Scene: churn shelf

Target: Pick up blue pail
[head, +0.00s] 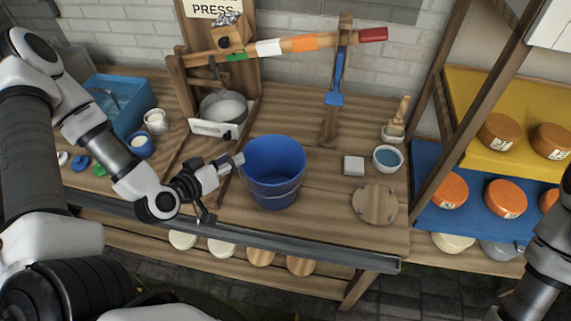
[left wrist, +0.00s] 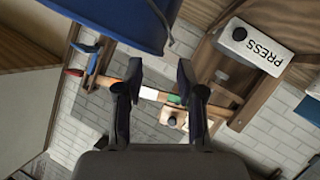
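The blue pail (head: 272,172) stands upright on the wooden bench, with its thin wire handle hanging against its front side. My left gripper (head: 232,162) is at the pail's left side, close to its upper wall. In the left wrist view the pail (left wrist: 125,18) fills the top, just ahead of the fingertips. The left gripper (left wrist: 158,75) has its two fingers apart with nothing held between them. I cannot tell whether a fingertip touches the pail. My right arm shows at the right edge, but its gripper is out of view.
A wooden press with a striped lever (head: 290,45) stands behind the pail, with a metal pot (head: 222,107) below it. A round wooden board (head: 375,203), a white block (head: 353,166) and a bowl (head: 387,158) lie to the right. A blue basin (head: 125,105) is at left.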

